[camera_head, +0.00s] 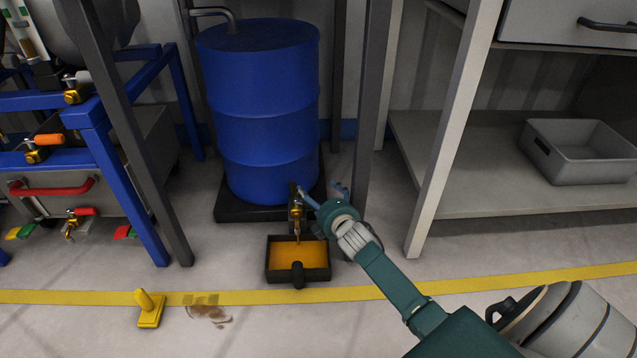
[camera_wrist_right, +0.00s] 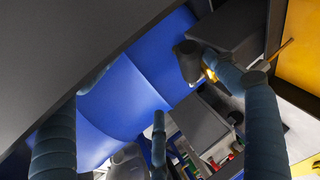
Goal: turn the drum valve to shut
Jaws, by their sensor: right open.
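The blue drum (camera_head: 262,120) stands upright on a dark base at the back centre; its blue side also fills much of the right wrist view (camera_wrist_right: 125,95). The drum valve (camera_head: 296,208), brass with a dark handle, sits low on the drum's front. A thin amber stream runs from it into a dark tray (camera_head: 318,275) holding orange liquid. My right gripper (camera_head: 324,195) is open just right of the valve, fingers spread. In the wrist view one finger overlaps the valve's brass part (camera_wrist_right: 210,74); I cannot tell whether they touch. My left gripper is out of view.
A grey post (camera_head: 371,100) stands right of the drum, close to my right gripper. A shelf (camera_head: 460,200) with a grey bin (camera_head: 580,150) is at right. A blue frame (camera_head: 140,190) stands at left. A yellow object (camera_head: 149,310) and a brown stain (camera_head: 209,315) lie on the floor.

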